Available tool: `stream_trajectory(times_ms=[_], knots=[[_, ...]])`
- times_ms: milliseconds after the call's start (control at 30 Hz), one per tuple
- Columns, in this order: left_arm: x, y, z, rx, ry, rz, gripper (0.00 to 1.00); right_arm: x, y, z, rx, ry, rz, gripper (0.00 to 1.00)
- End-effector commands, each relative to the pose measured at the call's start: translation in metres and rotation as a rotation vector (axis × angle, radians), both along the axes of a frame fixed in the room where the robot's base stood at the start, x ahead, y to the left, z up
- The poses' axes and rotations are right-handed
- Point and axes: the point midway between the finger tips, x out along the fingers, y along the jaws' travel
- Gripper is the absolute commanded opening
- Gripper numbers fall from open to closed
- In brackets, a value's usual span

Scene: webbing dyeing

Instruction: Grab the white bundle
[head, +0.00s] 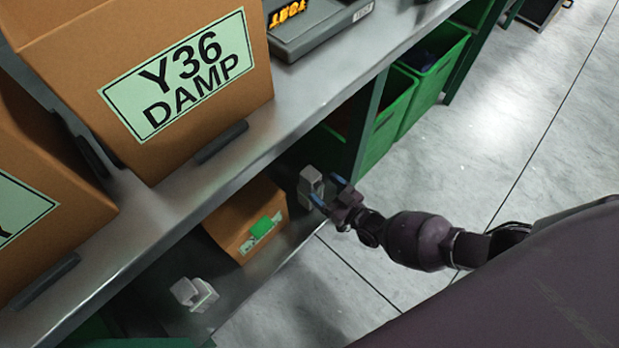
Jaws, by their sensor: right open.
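A pale grey-white bundle (309,182) stands on the lower shelf near its front edge, at the middle of the head view. A second pale bundle (190,292) sits on the same shelf, lower left. My right gripper (329,192) reaches in from the right and is open. Its two blue-tipped fingers are right at the first bundle, one near its lower front and one at its right side. I cannot tell whether they touch it. My left gripper is not in view.
A cardboard box (243,218) with a green tag stands on the lower shelf between the bundles. The metal upper shelf (318,82) overhangs, carrying a box marked Y36 DAMP (232,88) and a scale-like device (310,22). Green bins (432,80) stand behind. Floor at right is clear.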

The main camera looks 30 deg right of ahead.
Motion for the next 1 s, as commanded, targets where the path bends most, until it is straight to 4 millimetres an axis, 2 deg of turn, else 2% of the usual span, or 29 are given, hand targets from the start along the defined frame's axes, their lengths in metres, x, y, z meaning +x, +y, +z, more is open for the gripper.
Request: stream_trajectory(times_ms=[267,600,867,900,1000], knots=[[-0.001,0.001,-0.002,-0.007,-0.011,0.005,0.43,0.017,0.005,-0.002,-0.001,0.002,0.001,0.76],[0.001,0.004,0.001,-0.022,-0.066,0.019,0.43,0.054,0.017,-0.003,0.001,0.004,0.001,0.76],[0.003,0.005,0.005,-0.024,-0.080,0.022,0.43,0.058,0.018,-0.001,-0.001,0.002,0.001,0.76],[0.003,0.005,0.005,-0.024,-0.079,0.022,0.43,0.058,0.018,-0.001,-0.001,0.002,0.001,0.74],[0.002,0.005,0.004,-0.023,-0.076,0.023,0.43,0.058,0.018,-0.001,-0.001,0.002,0.001,0.59]])
